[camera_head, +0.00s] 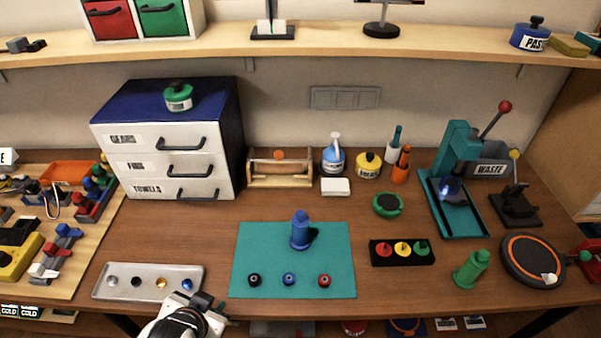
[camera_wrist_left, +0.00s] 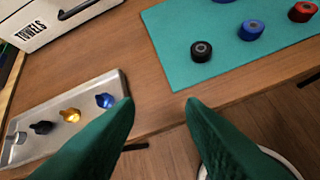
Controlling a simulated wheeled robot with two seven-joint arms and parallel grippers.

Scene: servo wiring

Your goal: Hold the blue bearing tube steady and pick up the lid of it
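The blue bearing tube (camera_head: 300,234) stands upright on the teal mat (camera_head: 335,238), toward its back edge. Its blue knobbed lid (camera_head: 300,216) is on top. My right gripper is in neither view.
Black, blue and red rollers (camera_head: 289,280) line the mat's front. A metal tray (camera_head: 112,293) with several small parts lies left of my gripper. A black holder (camera_head: 402,259) with three coloured caps and a green tube (camera_head: 471,269) stand right. Wood between mat and drawers is clear.

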